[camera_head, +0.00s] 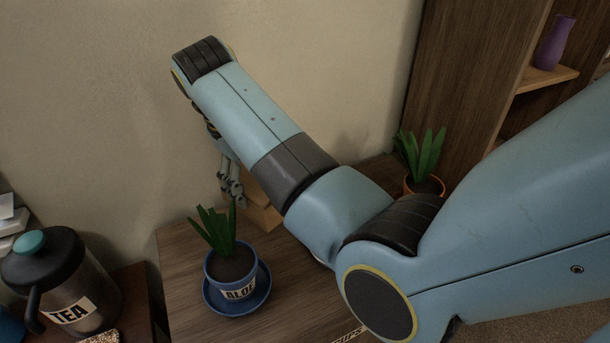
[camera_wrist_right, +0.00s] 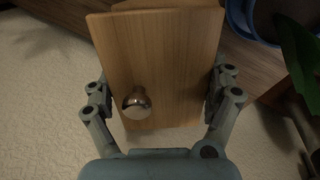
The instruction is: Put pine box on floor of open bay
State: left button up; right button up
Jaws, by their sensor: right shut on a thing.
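The pine box (camera_head: 263,216) is partly hidden behind my right arm in the head view, above or on the back of the desk; I cannot tell whether it touches the desk. In the right wrist view the pine box (camera_wrist_right: 175,65) shows a flat face with a round metal knob (camera_wrist_right: 136,103). My right gripper (camera_head: 231,186) is shut on it, with one finger at each side of the box in the wrist view. The open bay is not clearly identifiable; a cabinet (camera_head: 465,70) with open shelving stands at the right. My left gripper is not in view.
A potted aloe (camera_head: 233,270) on a blue saucer (camera_head: 237,301) stands close in front of the box. Another plant (camera_head: 424,158) stands by the cabinet. A tea canister (camera_head: 65,280) is at lower left. A purple vase (camera_head: 555,42) sits on a shelf (camera_head: 546,78).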

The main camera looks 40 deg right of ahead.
notch_tip(320, 180, down, 9)
jog(key=shift+r+b, duration=0.2)
jog(key=shift+b, duration=0.25)
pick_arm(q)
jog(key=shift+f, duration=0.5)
